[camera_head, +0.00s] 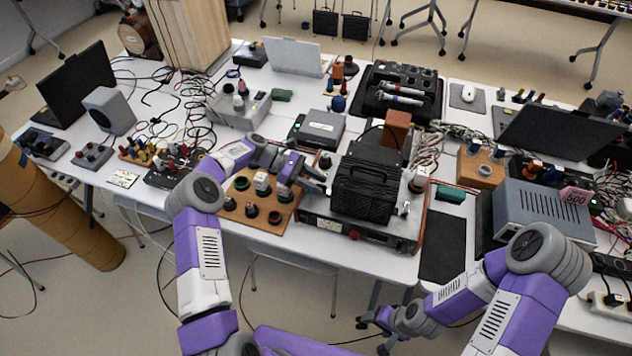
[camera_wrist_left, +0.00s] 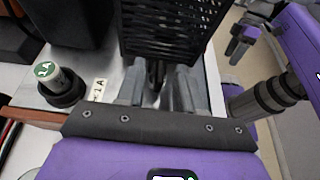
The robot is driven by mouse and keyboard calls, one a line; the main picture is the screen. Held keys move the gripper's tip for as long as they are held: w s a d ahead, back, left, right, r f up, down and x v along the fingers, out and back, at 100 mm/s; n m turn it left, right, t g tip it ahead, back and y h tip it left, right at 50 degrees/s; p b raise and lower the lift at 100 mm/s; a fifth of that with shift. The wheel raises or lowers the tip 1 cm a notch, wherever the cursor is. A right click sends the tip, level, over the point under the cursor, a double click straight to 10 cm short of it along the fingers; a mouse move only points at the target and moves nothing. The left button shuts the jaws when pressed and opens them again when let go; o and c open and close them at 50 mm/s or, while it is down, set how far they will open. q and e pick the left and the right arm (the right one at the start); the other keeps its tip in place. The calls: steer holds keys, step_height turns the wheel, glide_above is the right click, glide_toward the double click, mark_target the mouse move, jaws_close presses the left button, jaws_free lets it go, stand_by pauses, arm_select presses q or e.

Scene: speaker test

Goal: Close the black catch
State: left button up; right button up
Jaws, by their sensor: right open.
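A black ribbed box with a handle-like bar on its front (camera_head: 365,188) stands on a grey metal unit (camera_head: 345,232). I cannot make out the black catch for certain. My left gripper (camera_head: 320,184) is at the left side of the black box. In the left wrist view, its two fingers (camera_wrist_left: 157,88) point at the box's slatted black face (camera_wrist_left: 170,28). A narrow dark part shows between the fingers; I cannot tell whether they grip it. My right gripper (camera_head: 373,322) is open and empty, low in front of the table edge.
A wooden board with several dark knobs (camera_head: 240,205) lies left of the grey unit. A knob with a green top (camera_wrist_left: 48,72) is left of the left fingers. A brown block (camera_head: 397,128) stands behind the box. A dark mat (camera_head: 443,240) lies to the right.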

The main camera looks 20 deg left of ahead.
arm_select(q)
steer(key=v, duration=0.7)
steer(key=shift+a, duration=0.1)
